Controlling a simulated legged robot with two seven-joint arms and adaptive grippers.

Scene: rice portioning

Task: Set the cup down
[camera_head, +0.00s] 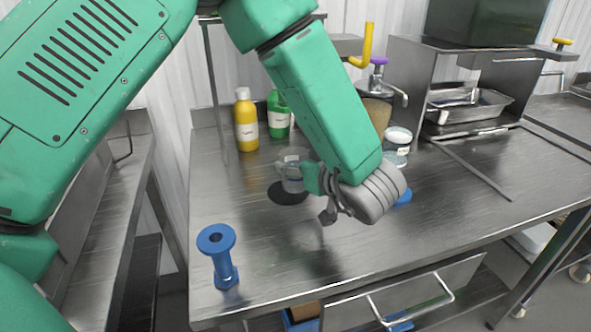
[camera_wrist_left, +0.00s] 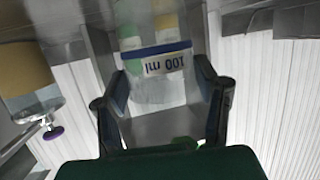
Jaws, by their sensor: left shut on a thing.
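A clear cup (camera_head: 291,172) is above or on a black round disc (camera_head: 287,194) on the steel table. Whether its base touches the disc I cannot tell. My left gripper (camera_head: 308,178) is shut on the cup from its right side. In the left wrist view the cup (camera_wrist_left: 158,90) sits between the two fingers of the left gripper (camera_wrist_left: 162,100). It shows a blue band and a "100 ml" mark that reads upside down. My left arm hides part of the table behind it. My right gripper is not in view.
A yellow bottle (camera_head: 246,122) and a green bottle (camera_head: 278,116) stand behind the cup. A blue spool-shaped stand (camera_head: 219,258) is at the front left. A clear jar (camera_head: 397,147) and a purple-knobbed grain container (camera_head: 377,104) stand behind my forearm. The front middle of the table is clear.

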